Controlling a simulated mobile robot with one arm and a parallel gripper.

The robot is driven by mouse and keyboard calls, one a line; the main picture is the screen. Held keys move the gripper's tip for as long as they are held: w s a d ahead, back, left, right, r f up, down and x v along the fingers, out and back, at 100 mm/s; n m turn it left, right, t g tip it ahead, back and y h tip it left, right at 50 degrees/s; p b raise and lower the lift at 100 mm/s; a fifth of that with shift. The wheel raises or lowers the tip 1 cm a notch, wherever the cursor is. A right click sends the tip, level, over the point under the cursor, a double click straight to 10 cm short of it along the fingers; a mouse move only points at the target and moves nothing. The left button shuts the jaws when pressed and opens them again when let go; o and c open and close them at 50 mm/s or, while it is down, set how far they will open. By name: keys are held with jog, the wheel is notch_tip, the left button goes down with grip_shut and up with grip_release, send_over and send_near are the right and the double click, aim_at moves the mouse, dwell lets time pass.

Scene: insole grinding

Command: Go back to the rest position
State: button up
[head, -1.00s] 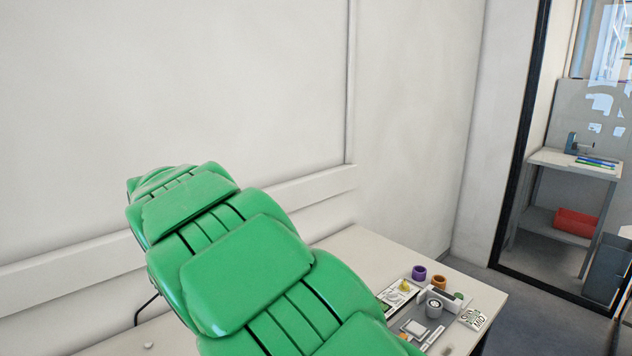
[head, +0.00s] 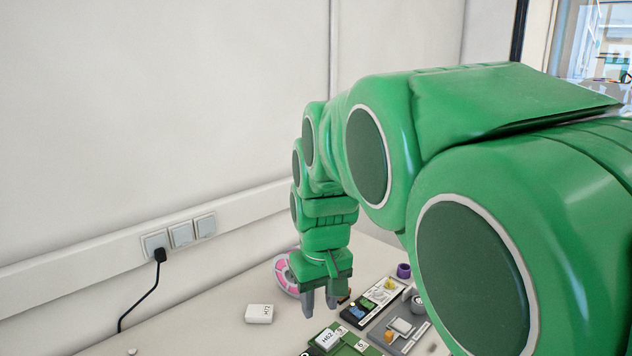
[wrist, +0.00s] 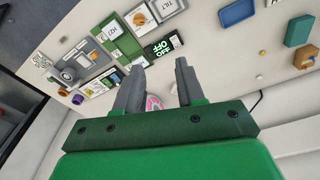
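My gripper (head: 320,302) hangs pointing down above the table at the end of my green arm. In the wrist view the two grey fingers of my gripper (wrist: 159,66) stand apart with nothing held between them. A pink and white round object (head: 286,275) lies on the table behind the gripper and partly hidden by it. It also shows between the fingers in the wrist view (wrist: 153,103). My arm hides the right side of the head view.
A wall plug with cable (head: 160,255) is at left. A blue tray (wrist: 238,13) shows in the wrist view.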

jog(key=s+d+f+m+g, duration=0.1)
jog(key=s+d, duration=0.3)
jog(key=s, duration=0.4)
jog(key=s+d+f+m+g, duration=0.1)
jog(key=s+d+f+m, duration=0.1)
jog(key=s+d, duration=0.3)
jog(key=s+d+f+m+g, duration=0.1)
jog(key=s+d+f, duration=0.3)
jog(key=s, duration=0.8)
jog(key=shift+s+d+m, duration=0.15)
jog(key=shift+d+m, duration=0.25)
jog(key=shift+d, duration=0.25)
